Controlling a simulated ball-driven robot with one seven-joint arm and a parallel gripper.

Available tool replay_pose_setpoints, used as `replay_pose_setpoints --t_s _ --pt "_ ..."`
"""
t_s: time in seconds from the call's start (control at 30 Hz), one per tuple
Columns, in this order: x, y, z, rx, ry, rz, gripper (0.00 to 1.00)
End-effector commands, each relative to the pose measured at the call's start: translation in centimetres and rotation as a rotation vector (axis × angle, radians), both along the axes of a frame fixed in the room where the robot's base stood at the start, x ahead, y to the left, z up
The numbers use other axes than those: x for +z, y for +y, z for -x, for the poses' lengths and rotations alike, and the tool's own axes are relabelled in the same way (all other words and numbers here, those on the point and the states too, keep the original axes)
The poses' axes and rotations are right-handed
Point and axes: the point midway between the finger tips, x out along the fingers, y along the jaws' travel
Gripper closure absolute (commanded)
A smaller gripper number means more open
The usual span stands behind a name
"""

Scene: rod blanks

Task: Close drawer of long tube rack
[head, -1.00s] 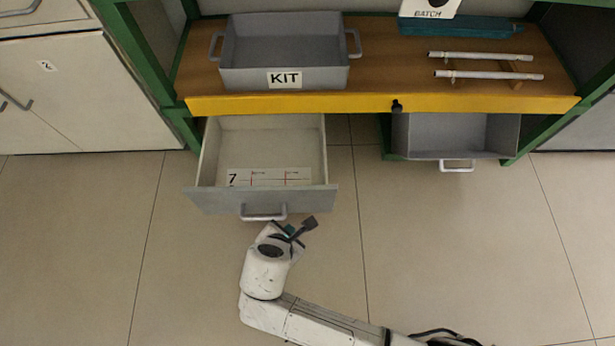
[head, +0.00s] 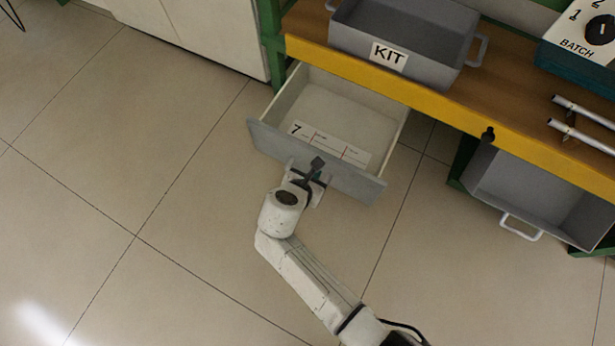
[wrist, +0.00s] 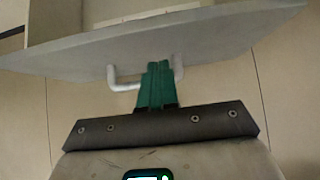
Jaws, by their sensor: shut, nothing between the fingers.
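The grey drawer (head: 270,142) hangs pulled out under the left of the bench in the head view. Inside it is a label (head: 330,145) with a 7 and red marks, and no tubes show in it. My gripper (head: 312,178) is at the drawer's front, over its handle. In the wrist view my gripper (wrist: 158,72) has its green fingers shut and empty. They overlap the white handle (wrist: 120,85) near its right end, close to the front panel (wrist: 210,38). I cannot tell whether they touch it.
A grey KIT bin (head: 415,50) stands on the yellow-edged bench (head: 440,103). Two pale rods (head: 585,135) lie at the right, near a BATCH dial box (head: 585,40). The floor at left is clear.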

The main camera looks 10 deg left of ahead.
Motion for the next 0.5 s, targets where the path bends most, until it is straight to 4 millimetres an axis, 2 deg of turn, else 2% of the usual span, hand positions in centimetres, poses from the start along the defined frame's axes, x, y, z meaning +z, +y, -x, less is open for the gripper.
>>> replay_pose_setpoints --t_s 0.03,0.2,0.5 --pt "-0.1 -0.3 -1.0 -0.005 -0.004 -0.004 1.0" --pt "0.1 -0.9 -2.7 -0.002 -0.004 -0.004 1.0" --pt "0.3 -1.2 -3.4 -0.001 -0.001 -0.003 1.0"
